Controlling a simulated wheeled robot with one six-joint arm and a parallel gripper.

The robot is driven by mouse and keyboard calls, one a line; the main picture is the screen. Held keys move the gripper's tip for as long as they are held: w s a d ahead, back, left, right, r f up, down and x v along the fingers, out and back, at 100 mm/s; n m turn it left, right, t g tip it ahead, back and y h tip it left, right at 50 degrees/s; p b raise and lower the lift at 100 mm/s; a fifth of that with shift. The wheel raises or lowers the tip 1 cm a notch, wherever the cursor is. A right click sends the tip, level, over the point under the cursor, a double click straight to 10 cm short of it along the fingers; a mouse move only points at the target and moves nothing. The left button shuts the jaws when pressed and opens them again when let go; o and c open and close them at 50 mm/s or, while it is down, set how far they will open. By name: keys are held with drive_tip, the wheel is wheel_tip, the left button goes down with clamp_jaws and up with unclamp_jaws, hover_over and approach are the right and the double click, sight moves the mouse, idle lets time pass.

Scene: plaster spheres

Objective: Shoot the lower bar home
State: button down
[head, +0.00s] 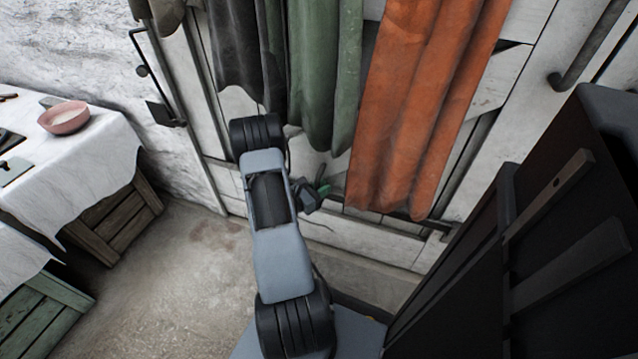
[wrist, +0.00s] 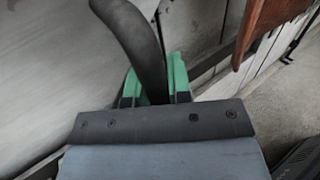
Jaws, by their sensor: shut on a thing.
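My gripper (head: 320,187) is low against the pale plank door (head: 345,232), just below the hanging green cloth. Its green fingertips also show in the wrist view (wrist: 154,85), one on each side of a dark curved handle (wrist: 135,35), and they are shut on it. A dark bar (head: 425,224) runs low across the door, partly hidden behind the orange cloth. Where the handle joins the bar is hidden, and I cannot tell how far the bar's end reaches.
Grey, green and orange cloths (head: 425,90) hang over the door, close above my gripper. A table with a white cloth (head: 95,165) and a pink bowl (head: 64,119) stands at left, above wooden crates (head: 115,220). Bare floor (head: 170,270) lies between.

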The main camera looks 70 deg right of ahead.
drive_tip(key=shift+s, duration=0.3)
drive_tip(key=c, duration=1.1)
unclamp_jaws()
drive_tip(key=shift+o, duration=0.2)
drive_tip(key=shift+w, duration=0.1)
drive_tip(key=p+v, duration=0.3)
drive_tip(key=v, duration=1)
drive_tip(key=shift+w+a, duration=0.2)
drive_tip(key=shift+a, duration=0.15)
drive_tip(key=shift+r, duration=0.1)
